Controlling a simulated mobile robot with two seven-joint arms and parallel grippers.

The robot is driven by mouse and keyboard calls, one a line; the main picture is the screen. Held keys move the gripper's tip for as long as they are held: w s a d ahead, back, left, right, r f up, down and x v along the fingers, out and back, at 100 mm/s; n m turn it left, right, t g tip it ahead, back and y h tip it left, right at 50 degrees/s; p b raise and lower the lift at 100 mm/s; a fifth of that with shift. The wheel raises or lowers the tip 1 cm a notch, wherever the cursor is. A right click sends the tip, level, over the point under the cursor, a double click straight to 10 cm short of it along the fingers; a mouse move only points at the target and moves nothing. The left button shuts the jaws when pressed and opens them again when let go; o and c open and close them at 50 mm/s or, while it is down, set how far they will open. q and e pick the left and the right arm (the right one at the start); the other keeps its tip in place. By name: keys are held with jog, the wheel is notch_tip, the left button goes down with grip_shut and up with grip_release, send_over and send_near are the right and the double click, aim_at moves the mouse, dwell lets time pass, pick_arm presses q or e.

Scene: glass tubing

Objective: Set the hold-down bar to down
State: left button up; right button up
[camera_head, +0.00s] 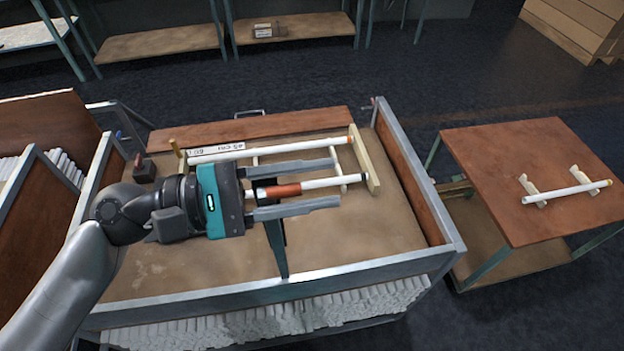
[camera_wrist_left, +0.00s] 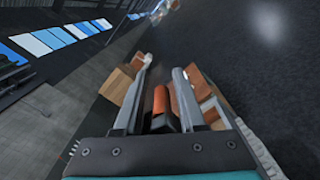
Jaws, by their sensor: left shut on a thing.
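My left gripper (camera_head: 337,183) reaches over the bench from the left, its two long grey fingers pointing right. Between them is an orange-brown grip (camera_head: 280,190) with a black end and a white rod running on to the right. It looks like the hold-down bar's handle, but the gripper hides most of its mount. The gripper is shut on this grip. In the left wrist view the orange grip (camera_wrist_left: 160,100) lies between the fingers (camera_wrist_left: 163,66). A dark post (camera_head: 277,248) slopes down below the gripper. My right gripper is not in view.
A white tube (camera_head: 300,148) with an orange end lies behind the gripper on a wooden rack (camera_head: 364,160). The bench has a raised metal frame (camera_head: 420,175). A side table (camera_head: 530,150) at right bears another tube (camera_head: 567,192). White tubes fill the shelf below.

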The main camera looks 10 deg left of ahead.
pick_arm(q)
jog(key=shift+f, duration=0.15)
grip_shut()
jog(key=shift+s+f, duration=0.1)
jog(key=shift+f, duration=0.1)
dwell(0.6)
